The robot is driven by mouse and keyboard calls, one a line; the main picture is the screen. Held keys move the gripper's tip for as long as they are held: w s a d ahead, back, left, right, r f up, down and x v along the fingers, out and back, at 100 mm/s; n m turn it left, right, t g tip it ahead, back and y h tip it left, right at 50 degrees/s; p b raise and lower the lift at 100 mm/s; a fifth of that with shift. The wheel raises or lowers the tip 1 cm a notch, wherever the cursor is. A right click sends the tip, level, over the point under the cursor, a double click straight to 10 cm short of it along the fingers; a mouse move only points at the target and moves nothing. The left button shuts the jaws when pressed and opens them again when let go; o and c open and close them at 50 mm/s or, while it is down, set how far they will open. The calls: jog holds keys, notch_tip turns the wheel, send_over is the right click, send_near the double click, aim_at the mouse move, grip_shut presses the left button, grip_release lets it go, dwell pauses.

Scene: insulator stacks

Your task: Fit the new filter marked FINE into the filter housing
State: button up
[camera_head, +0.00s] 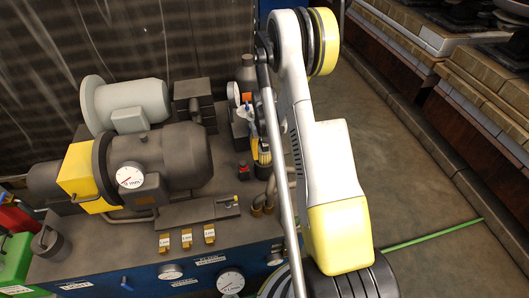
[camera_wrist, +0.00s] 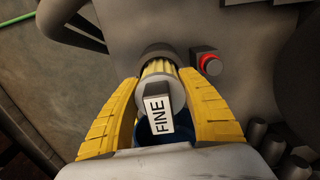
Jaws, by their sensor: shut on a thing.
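The FINE filter (camera_wrist: 158,69) has yellow pleats and a white tag (camera_wrist: 158,117) reading FINE. My gripper (camera_wrist: 163,85) has its yellow fingers shut on it, one on each side. The pleated end points at a dark round opening (camera_wrist: 155,49), which looks like the filter housing. The pleats overlap this opening in the wrist view; I cannot tell how deep they sit. In the head view the yellow pleats (camera_head: 263,153) show low beside my arm, near the bench top. My arm hides part of the gripper and housing there.
A red button (camera_wrist: 210,63) sits close to the right of the opening, and bent pipes (camera_wrist: 75,22) lie to the left. A dark motor (camera_head: 165,155) with a gauge and yellow tags (camera_head: 187,238) stand on the bench.

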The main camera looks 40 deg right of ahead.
jog(key=shift+f, duration=0.95)
jog(key=o, duration=1.2)
notch_tip(320, 180, up, 12)
jog(key=shift+w, duration=0.1)
